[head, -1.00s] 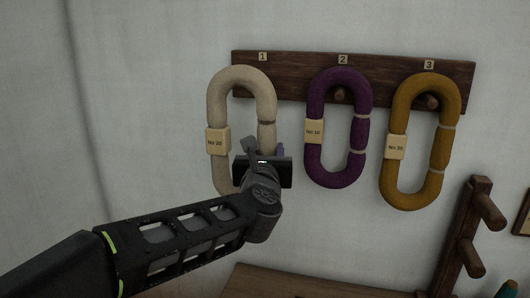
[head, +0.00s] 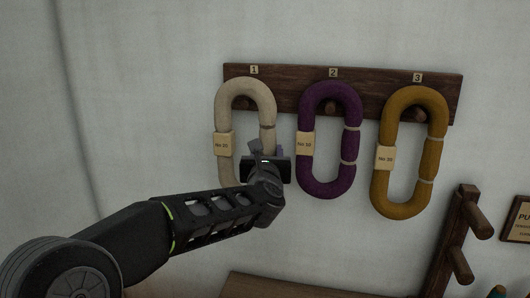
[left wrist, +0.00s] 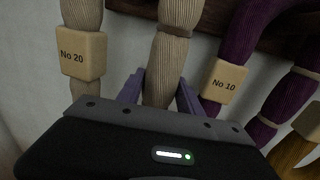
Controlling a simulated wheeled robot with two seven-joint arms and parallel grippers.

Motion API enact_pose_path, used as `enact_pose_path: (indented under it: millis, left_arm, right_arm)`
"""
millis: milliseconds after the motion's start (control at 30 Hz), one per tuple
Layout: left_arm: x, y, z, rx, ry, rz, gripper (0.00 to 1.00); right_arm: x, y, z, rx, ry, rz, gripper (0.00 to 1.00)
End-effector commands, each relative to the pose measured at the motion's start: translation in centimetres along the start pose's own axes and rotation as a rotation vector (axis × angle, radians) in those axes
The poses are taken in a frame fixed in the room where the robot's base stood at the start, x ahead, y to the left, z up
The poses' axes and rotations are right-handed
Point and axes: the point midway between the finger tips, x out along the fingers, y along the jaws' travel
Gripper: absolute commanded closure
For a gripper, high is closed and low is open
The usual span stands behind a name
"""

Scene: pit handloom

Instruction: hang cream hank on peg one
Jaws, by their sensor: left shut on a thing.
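The cream hank (head: 228,108), an oval loop with a tag reading No 20, is upright at the wall under the label 1 of the dark wooden peg rail (head: 290,86). Peg one (head: 246,103) shows inside the top of the loop. I cannot tell whether the hank's weight rests on it. My left gripper (head: 257,152) is shut on the right strand of the hank, low down. In the left wrist view its purple fingers stand on both sides of the cream strand (left wrist: 170,60). My right gripper is not in view.
A purple hank (head: 312,173) hangs under label 2, close to the right of the cream one. A mustard hank (head: 383,190) hangs under label 3. A wooden post with pegs (head: 455,235) stands at the lower right, beside a wooden surface (head: 285,288).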

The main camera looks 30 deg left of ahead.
Motion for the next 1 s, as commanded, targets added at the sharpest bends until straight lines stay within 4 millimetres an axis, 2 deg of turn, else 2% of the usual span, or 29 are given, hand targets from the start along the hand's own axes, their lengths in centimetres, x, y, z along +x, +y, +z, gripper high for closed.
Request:
enact_pose_path:
  millis: [467, 500, 600, 1000]
  left_arm:
    - [4.0, -0.8, 0.1, 0.001, 0.0, 0.0, 1.0]
    - [4.2, -0.8, -0.6, 0.0, -0.001, 0.0, 1.0]
    - [4.7, -0.9, -1.0, 0.0, -0.002, 0.001, 1.0]
    - [5.2, -1.1, -1.4, -0.001, 0.005, -0.001, 1.0]
  right_arm:
    - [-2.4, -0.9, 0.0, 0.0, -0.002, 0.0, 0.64]
    - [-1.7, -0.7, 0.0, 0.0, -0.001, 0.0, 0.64]
    - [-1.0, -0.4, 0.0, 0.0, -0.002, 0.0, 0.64]
    - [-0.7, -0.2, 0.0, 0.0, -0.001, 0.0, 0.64]
